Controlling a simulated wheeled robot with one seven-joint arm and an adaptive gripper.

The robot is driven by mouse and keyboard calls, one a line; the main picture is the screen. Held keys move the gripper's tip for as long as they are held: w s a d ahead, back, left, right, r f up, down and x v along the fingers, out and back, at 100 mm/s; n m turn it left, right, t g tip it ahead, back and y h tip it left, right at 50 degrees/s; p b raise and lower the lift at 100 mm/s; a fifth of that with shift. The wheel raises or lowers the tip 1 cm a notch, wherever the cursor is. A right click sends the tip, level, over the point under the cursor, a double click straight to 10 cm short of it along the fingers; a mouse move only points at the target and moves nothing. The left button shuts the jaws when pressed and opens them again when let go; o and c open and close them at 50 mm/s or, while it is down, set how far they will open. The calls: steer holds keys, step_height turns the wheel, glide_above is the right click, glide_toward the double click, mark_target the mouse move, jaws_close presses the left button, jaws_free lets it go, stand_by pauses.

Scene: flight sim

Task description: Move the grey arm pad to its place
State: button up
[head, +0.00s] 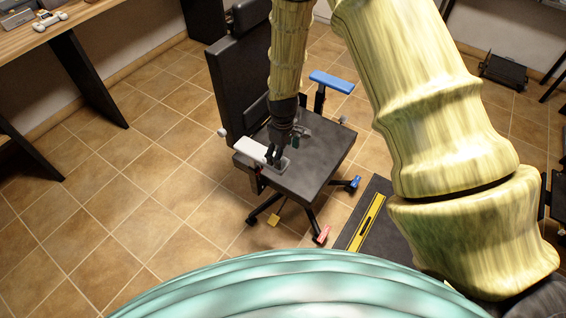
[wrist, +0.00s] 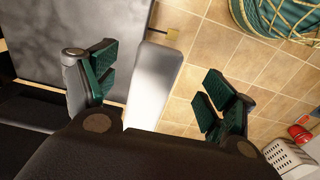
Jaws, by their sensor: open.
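The grey arm pad (head: 248,149) is a pale, long, rounded bar at the left side of the black chair seat (head: 318,165). It also shows in the wrist view (wrist: 155,85), running lengthwise between my fingers. How the pad is supported underneath is hidden. A blue arm pad (head: 332,82) sits on the chair's other arm.
The chair's backrest (head: 238,85) rises behind the pad. Its legs have yellow (head: 272,220), red (head: 322,235) and blue casters. A dark mat with a yellow level (head: 365,222) lies to the right. A wooden desk (head: 75,25) stands at left; the tiled floor between is clear.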

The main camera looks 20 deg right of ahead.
mark_target(283, 164)
steer(key=shift+f+p, duration=0.6)
steer(key=shift+f, duration=2.65)
steer(key=c, duration=1.5)
steer(key=shift+o, duration=0.3)
step_height(283, 164, down, 6)
steer(key=b, duration=0.3)
steer(key=shift+f+b, duration=0.25)
steer(key=shift+b, duration=0.1)
steer(key=shift+s, duration=0.15)
steer(key=o, duration=1.4)
steer(key=shift+o, duration=0.2)
steer(key=shift+r, duration=0.1)
